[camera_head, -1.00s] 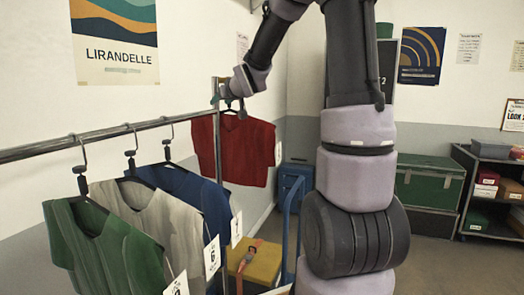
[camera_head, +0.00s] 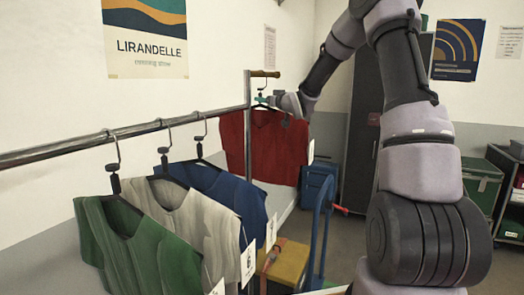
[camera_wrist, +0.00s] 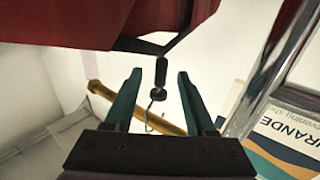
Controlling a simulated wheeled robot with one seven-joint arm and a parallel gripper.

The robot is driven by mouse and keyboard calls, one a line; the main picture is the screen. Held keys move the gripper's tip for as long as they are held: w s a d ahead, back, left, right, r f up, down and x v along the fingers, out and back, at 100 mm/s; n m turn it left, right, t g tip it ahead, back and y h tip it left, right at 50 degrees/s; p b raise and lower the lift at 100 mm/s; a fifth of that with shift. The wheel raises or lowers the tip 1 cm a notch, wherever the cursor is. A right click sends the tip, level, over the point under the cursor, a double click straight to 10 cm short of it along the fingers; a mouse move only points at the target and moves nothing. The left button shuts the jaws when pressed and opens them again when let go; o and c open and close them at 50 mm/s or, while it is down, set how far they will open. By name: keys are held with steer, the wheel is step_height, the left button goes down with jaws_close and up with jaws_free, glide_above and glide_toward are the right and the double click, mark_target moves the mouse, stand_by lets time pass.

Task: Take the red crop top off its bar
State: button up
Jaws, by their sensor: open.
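The red crop top (camera_head: 262,145) hangs from a black hanger (camera_wrist: 190,32) on a short brass-coloured bar (camera_head: 265,73) at the far end of the rail. Its hook shows above my gripper in the head view. My gripper (camera_head: 264,99) is just under that bar, at the hanger's neck. In the wrist view, the open green fingers of my gripper (camera_wrist: 159,75) stand on either side of the black hanger neck (camera_wrist: 161,72), with gaps visible on both sides. The red cloth (camera_wrist: 90,20) and the brass bar (camera_wrist: 115,100) also show there.
Green (camera_head: 130,245), cream (camera_head: 195,220) and blue (camera_head: 230,195) tops hang on the chrome rail (camera_head: 80,143) to the left. The rail's upright post (camera_head: 247,125) stands beside the red top. A yellow box (camera_head: 287,262) and blue trolley (camera_head: 322,230) are below.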

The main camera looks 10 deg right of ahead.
steer(key=x, duration=0.6)
steer(key=shift+w+a, duration=0.15)
steer(key=shift+w, duration=0.15)
steer(key=shift+r, duration=0.15)
steer(key=shift+c, duration=0.3)
jaws_close()
stand_by(0.8)
